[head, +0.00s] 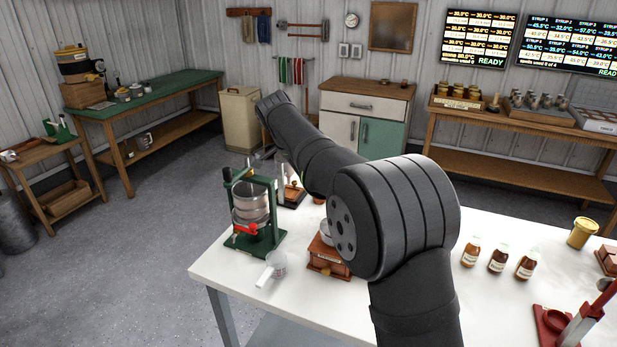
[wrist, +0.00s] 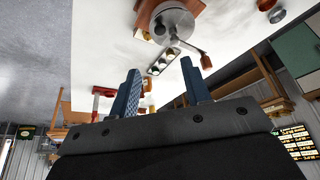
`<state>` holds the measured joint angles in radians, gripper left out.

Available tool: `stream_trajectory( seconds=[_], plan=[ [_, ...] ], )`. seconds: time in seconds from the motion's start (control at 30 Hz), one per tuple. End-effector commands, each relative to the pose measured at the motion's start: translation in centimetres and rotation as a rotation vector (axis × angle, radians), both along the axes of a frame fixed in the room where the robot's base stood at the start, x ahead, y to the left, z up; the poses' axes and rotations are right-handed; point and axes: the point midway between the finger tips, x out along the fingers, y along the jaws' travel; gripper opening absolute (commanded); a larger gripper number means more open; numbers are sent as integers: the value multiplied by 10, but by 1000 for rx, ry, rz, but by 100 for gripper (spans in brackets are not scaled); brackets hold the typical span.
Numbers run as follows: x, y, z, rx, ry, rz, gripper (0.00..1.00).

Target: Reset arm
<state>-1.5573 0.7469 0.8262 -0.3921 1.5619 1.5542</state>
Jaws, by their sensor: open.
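My arm (head: 400,215) reaches across the white table from the front, with its elbow large in the middle of the head view. My gripper (wrist: 158,85) shows in the wrist view with two blue fingers spread apart and nothing between them. In the head view the gripper is mostly hidden by the arm. The wrist view is upside down. Beyond the fingers it shows a wooden grinder (wrist: 196,14) with a round metal bowl and a crank, apart from the fingers. The grinder (head: 328,256) is partly behind my arm in the head view.
A green press (head: 252,212) and a small clear cup (head: 277,263) stand at the table's left. Several bottles (head: 497,260), a yellow tub (head: 582,232) and a red lever tool (head: 580,320) stand at the right. The white table (head: 225,275) has bare room at its front left.

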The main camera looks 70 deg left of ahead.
Motion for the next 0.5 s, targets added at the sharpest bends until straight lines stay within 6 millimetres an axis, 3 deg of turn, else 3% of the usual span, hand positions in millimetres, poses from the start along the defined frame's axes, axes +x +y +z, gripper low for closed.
stream_trajectory(
  seconds=[0.2, 0.5],
  plan=[
    [-7, 0, 18, 1, 0, -1, 44],
    [-8, 0, 19, 0, 0, -1, 44]
  ],
)
